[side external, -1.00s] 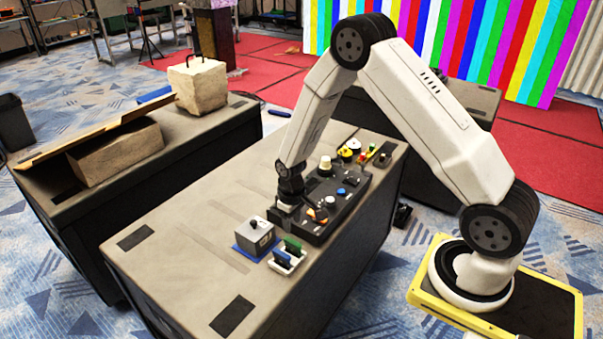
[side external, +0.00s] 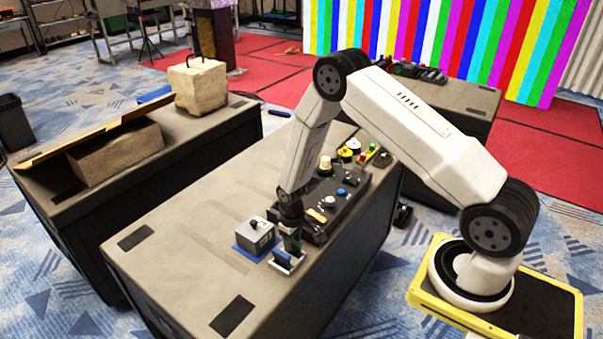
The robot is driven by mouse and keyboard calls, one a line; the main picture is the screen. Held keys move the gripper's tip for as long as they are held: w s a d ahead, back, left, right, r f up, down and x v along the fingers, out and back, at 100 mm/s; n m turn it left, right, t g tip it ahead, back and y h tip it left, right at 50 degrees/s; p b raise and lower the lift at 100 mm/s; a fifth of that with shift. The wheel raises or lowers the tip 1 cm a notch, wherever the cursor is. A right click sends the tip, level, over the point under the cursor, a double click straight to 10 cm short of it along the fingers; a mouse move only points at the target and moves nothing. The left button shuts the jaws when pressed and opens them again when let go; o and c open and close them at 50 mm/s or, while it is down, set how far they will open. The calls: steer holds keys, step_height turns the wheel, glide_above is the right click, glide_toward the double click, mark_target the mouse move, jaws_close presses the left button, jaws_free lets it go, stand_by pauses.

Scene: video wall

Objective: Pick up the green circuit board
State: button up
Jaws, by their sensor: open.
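The green circuit board (side external: 292,245) stands upright in a small white holder (side external: 289,264) near the front of the table. A blue board (side external: 281,258) stands beside it in the same holder. My gripper (side external: 291,232) is open, pointing down directly above or around the top of the green board. Its dark fingers partly hide the board, and I cannot tell whether they touch it.
A grey box with a black knob (side external: 256,235) sits on a blue base just left of the holder. A black control panel (side external: 336,200) with knobs and buttons lies behind and right. The table's front left surface (side external: 185,245) is clear.

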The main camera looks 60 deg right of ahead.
mark_target(293, 241)
stand_by(0.5)
jaws_close()
steer(key=shift+r, duration=0.2)
steer(key=shift+r, duration=2.55)
